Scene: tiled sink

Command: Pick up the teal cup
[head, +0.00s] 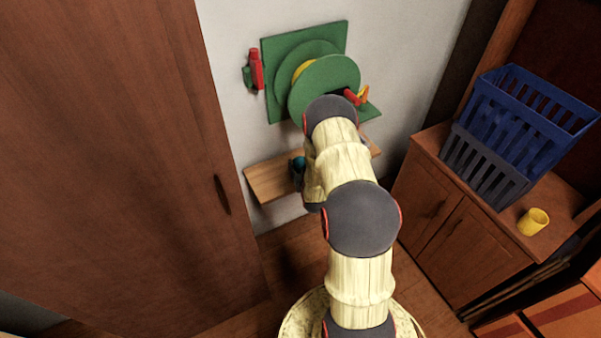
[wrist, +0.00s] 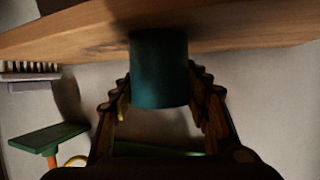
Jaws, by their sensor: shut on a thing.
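The teal cup (wrist: 160,68) is dark and cylindrical and sits between the two fingers of my gripper (wrist: 160,90) in the wrist view. My gripper is shut on it. One end of the cup meets the wooden shelf (wrist: 70,32) in that view; I cannot tell whether it rests on the shelf or is just clear of it. In the head view a small part of the cup (head: 298,162) shows over the wooden shelf (head: 268,180), left of my arm. My gripper is mostly hidden there by shadow and my arm.
A green hose reel (head: 325,85) is mounted on the wall above the shelf, with a red item (head: 256,69) to its left. A tall wooden cabinet (head: 110,150) stands at left. At right a wooden cabinet (head: 425,195) bears a blue crate (head: 525,120) and a yellow cup (head: 533,221).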

